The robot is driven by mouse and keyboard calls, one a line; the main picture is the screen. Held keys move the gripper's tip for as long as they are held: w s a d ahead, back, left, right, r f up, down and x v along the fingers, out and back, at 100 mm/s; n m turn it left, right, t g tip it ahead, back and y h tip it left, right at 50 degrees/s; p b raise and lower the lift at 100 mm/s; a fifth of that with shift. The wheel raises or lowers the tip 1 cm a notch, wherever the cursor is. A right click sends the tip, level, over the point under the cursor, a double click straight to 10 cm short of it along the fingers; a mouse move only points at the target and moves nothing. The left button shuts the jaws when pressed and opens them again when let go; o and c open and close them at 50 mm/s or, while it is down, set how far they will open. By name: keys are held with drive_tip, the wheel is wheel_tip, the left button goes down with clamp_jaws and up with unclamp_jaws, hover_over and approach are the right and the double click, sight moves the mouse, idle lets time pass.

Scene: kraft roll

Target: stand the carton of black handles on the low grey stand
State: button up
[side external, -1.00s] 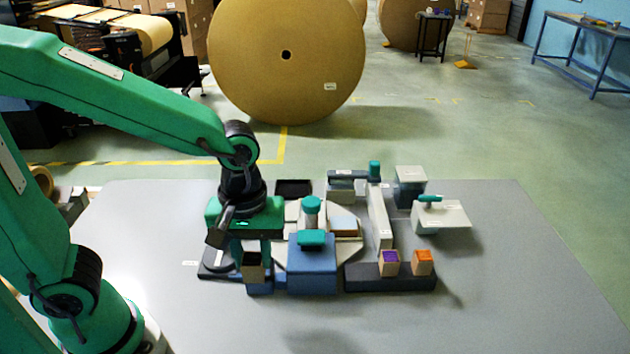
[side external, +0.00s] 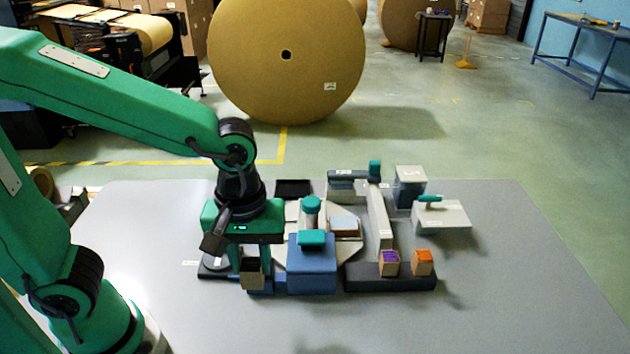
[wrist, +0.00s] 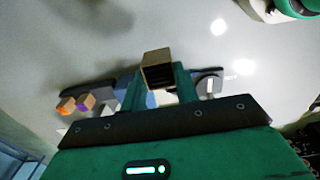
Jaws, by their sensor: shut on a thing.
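The carton of black handles (side external: 252,281) is a small kraft box with a dark top, near the front left of the worktop. My gripper (side external: 252,262) points down and is shut on it, with a green finger on each side. The wrist view also shows the carton (wrist: 157,60) between the fingers (wrist: 160,85). I cannot tell whether its underside touches anything. A long, low dark grey stand (side external: 390,284) lies to the right. A carton with a purple top (side external: 389,263) and one with an orange top (side external: 422,263) stand on it; its left end looks bare.
A blue block with a teal knob (side external: 312,270) stands between the held carton and the dark grey stand. Behind are a teal-topped post (side external: 311,210), a long pale bar (side external: 379,220) and a pale block with a teal handle (side external: 441,216). The front worktop is clear.

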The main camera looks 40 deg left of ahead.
drive_tip(key=w+d+f, duration=0.2)
drive_tip(key=w, duration=0.8)
drive_tip(key=w+d+f, duration=0.2)
drive_tip(key=w, duration=0.9)
drive_tip(key=shift+d, duration=0.35)
drive_tip(key=shift+f, duration=0.1)
drive_tip(key=shift+f, duration=2.6)
drive_tip(key=shift+f, duration=0.8)
idle(0.5)
drive_tip(key=o, duration=1)
drive_tip(key=shift+r, duration=0.1)
